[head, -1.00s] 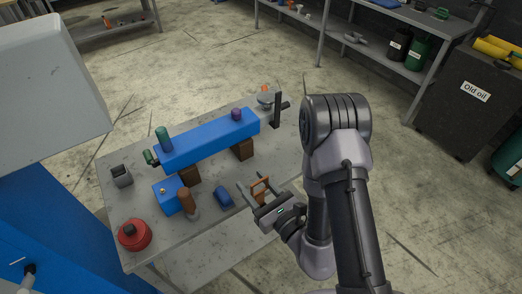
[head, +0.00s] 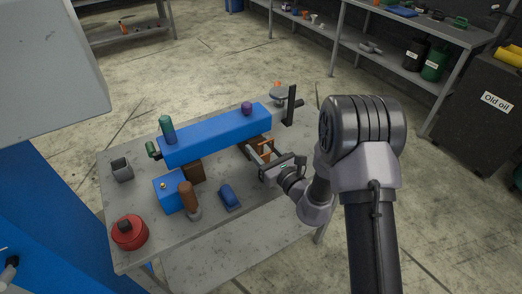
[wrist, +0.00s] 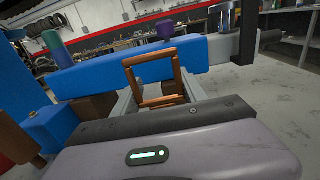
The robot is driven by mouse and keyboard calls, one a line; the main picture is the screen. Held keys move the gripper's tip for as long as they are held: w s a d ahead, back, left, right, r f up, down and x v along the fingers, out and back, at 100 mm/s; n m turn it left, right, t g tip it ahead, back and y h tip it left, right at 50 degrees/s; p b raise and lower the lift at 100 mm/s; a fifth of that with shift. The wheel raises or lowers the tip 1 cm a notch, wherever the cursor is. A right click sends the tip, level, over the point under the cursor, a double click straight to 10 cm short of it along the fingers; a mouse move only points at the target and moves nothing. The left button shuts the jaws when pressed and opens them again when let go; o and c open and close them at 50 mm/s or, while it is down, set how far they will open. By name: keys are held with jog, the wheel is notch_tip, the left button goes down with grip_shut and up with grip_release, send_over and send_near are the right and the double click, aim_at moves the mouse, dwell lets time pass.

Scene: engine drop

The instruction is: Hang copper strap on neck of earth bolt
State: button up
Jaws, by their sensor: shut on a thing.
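The copper strap (head: 264,153) is an orange-brown open rectangular frame. In the wrist view the strap (wrist: 177,74) stands upright and slightly tilted between my fingers. My gripper (head: 258,149) is shut on it, near the right end of the long blue beam; in the wrist view my gripper (wrist: 160,100) holds its lower part. A small brass-coloured stud (head: 163,185), which looks like the earth bolt, stands on the small blue block (head: 167,198) at the left. The stud (wrist: 33,114) also shows at the left of the wrist view. The strap is well apart from it.
The long blue beam (head: 215,134) rests on brown blocks and carries a green and a purple cylinder. A wooden-handled tool (head: 188,198), a blue rounded piece (head: 229,197) and a red can (head: 130,232) stand on the grey table (head: 215,228). A black upright post (head: 291,105) stands behind.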

jog(key=shift+f, duration=0.15)
jog(key=o, duration=1.4)
jog(key=shift+c, duration=0.2)
